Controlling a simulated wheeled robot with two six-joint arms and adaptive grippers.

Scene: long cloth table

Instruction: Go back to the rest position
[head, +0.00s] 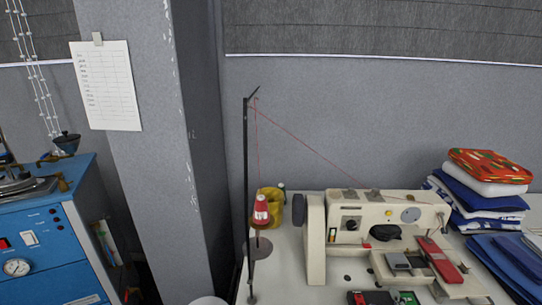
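Neither of my grippers shows in the head view, and no part of my arms can be made out. The view holds a sewing machine (316,240), cream-coloured, on a pale table (283,275) at the lower right. A red thread spool (261,211) stands left of it by a thin black thread stand (246,180). A red thread runs from the top of the stand down to the machine.
A blue machine (45,235) with a gauge stands at the lower left. A grey pillar (150,150) separates it from the table. Folded fabrics (480,190) are stacked right of the sewing machine. A yellow container (272,207) stands behind the spool. A paper sheet (105,85) hangs on the pillar.

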